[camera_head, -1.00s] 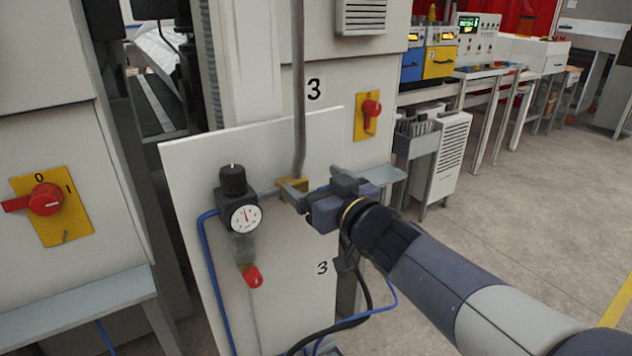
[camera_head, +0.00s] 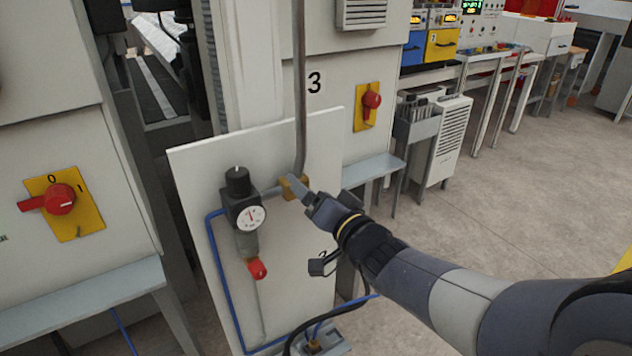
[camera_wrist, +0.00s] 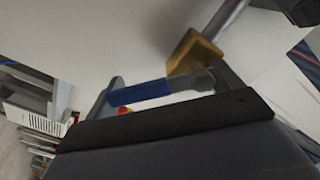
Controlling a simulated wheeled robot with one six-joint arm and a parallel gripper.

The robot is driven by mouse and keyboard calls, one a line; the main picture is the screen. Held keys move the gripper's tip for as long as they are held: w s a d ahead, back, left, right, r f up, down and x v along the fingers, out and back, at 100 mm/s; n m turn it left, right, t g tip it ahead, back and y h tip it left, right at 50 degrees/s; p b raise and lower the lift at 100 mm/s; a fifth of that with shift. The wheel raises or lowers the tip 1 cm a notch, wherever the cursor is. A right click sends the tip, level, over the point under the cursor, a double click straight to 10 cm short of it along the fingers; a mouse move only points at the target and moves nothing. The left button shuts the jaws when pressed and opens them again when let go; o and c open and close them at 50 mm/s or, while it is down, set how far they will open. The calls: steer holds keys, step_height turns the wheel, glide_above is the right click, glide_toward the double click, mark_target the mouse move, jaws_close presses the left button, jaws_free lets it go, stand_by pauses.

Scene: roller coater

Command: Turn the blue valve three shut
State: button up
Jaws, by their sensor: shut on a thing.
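Valve three has a brass body (camera_head: 291,188) on the white panel, at the foot of a grey vertical pipe. In the wrist view the brass body (camera_wrist: 193,53) is at the upper middle, and the blue lever (camera_wrist: 150,91) runs left from it on a grey shank. My gripper (camera_head: 306,192) is at the valve, just right of the brass body. In the wrist view the lever lies lengthwise between the two fingers of my gripper (camera_wrist: 168,78), which is shut on it. In the head view my gripper hides the blue lever.
A black regulator with a gauge (camera_head: 250,216) and red tip stands left of the valve. A blue hose (camera_head: 218,270) runs down the panel (camera_head: 200,160). A yellow switch plate with a red knob (camera_head: 369,101) is behind right. Open floor (camera_head: 510,200) lies right.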

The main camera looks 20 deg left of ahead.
steer(key=shift+s+a+f+m+p, duration=0.15)
steer(key=shift+s+a+f+m, duration=0.15)
steer(key=shift+m, duration=1.25)
steer(key=shift+s+a+f+m+p, duration=0.25)
steer(key=shift+s+f+m, duration=0.1)
steer(key=shift+m, duration=1.25)
steer(key=shift+s+a+f+m+p, duration=0.1)
steer(key=shift+s+a+f+m, duration=0.2)
steer(key=shift+m, duration=1.25)
steer(key=o, duration=1.2)
steer(key=shift+d, duration=0.1)
steer(key=b+v, duration=0.1)
steer(key=v, duration=0.9)
steer(key=shift+s+d, duration=0.25)
steer(key=shift+w+a, duration=0.1)
